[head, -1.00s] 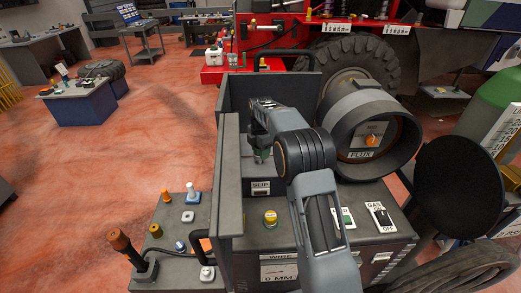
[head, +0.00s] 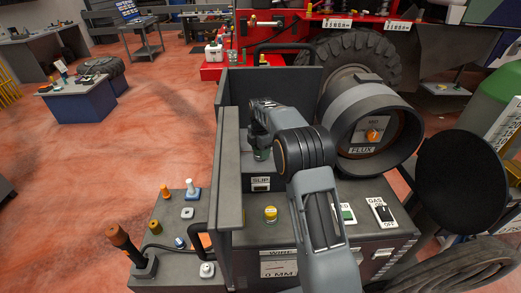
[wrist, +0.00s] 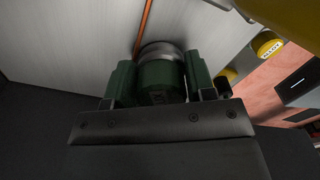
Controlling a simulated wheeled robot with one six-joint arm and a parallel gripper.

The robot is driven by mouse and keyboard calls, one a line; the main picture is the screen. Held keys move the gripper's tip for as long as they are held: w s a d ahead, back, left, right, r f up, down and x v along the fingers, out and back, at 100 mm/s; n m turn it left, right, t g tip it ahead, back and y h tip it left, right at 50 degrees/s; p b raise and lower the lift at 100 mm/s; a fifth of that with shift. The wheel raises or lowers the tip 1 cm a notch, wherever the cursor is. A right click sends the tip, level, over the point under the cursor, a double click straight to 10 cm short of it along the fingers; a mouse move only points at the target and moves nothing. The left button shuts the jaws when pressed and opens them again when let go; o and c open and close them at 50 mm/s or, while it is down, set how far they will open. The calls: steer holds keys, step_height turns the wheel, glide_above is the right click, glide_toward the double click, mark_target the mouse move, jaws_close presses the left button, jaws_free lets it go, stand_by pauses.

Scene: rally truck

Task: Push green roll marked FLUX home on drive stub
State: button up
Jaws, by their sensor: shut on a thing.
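In the wrist view my gripper (wrist: 160,88) is shut on a dark green roll (wrist: 162,76), with a finger on each side of it. A grey metal cylinder (wrist: 162,50) shows at the far end of the roll; I cannot tell whether it is the drive stub or how far the roll sits on it. In the head view my gripper (head: 261,143) is inside the open grey box, above the SLIP label (head: 261,181), and a little green of the roll (head: 261,154) shows below it. No marking is readable on the roll.
Grey box walls (head: 229,165) stand left of and behind my gripper. A round housing (head: 352,120) labelled FLUX is to the right. A yellow knob (head: 270,214) sits in front. An orange wire (wrist: 145,25) runs beyond the roll in the wrist view.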

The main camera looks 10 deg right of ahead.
steer(key=shift+f, duration=0.15)
steer(key=o, duration=1.4)
steer(key=shift+c, duration=0.2)
